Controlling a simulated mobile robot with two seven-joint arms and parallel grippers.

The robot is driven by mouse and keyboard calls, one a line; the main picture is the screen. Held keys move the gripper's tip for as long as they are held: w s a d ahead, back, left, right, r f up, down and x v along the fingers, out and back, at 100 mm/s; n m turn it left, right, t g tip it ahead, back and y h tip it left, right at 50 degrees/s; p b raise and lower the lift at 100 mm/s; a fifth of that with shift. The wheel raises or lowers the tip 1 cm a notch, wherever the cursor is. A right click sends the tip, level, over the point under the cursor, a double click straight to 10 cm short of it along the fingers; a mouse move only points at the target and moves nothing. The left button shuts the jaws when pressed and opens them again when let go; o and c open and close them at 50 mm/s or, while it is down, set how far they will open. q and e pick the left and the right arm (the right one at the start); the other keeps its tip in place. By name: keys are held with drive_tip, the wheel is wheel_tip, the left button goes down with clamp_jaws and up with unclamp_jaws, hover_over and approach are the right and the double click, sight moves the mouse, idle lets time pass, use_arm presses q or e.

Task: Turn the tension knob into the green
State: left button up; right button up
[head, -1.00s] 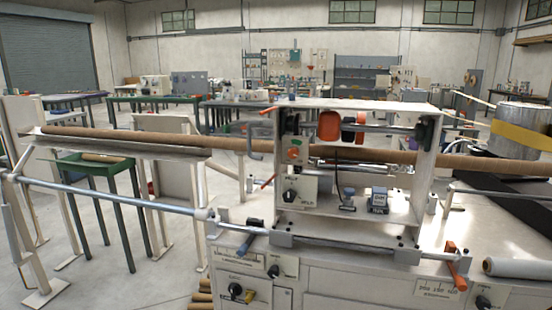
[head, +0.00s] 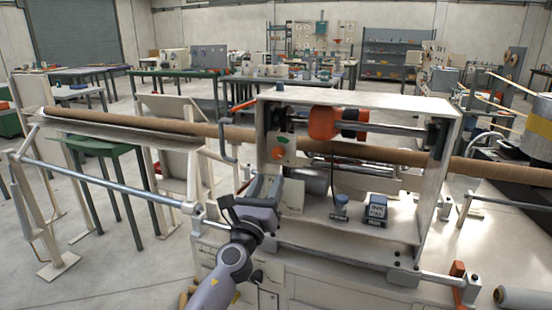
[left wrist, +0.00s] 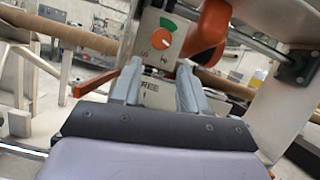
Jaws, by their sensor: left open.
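The tension knob (head: 277,153) is a small orange-red knob on a pale dial plate at the left inside of the white machine frame. A green sector (head: 283,141) lies above the knob. The left wrist view shows the knob (left wrist: 160,40) and the green sector (left wrist: 168,24) beyond the fingers. My left gripper (head: 265,186) is below the dial plate in the head view. Its two fingers (left wrist: 158,84) are apart with nothing between them, short of the knob and not touching it. My right gripper is not in view.
The white frame (head: 360,98) surrounds the dial, with an orange-red roller (head: 325,123) to its right. A long brown tube (head: 180,129) runs across behind. A dark blue block (head: 376,207) stands on the frame's floor. A grey crank-shaped bar (head: 228,140) is left of the dial.

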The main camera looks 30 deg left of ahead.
sight(277, 156)
use_arm(q)
drive_tip(key=shift+m, duration=0.3)
drive_tip(key=shift+r+x, duration=0.2)
drive_tip(key=shift+x, duration=1.7)
drive_tip(key=shift+r+x, duration=0.2)
drive_tip(key=shift+x, duration=1.75)
drive_tip(key=shift+s, duration=0.2)
drive_tip(key=c, duration=0.8)
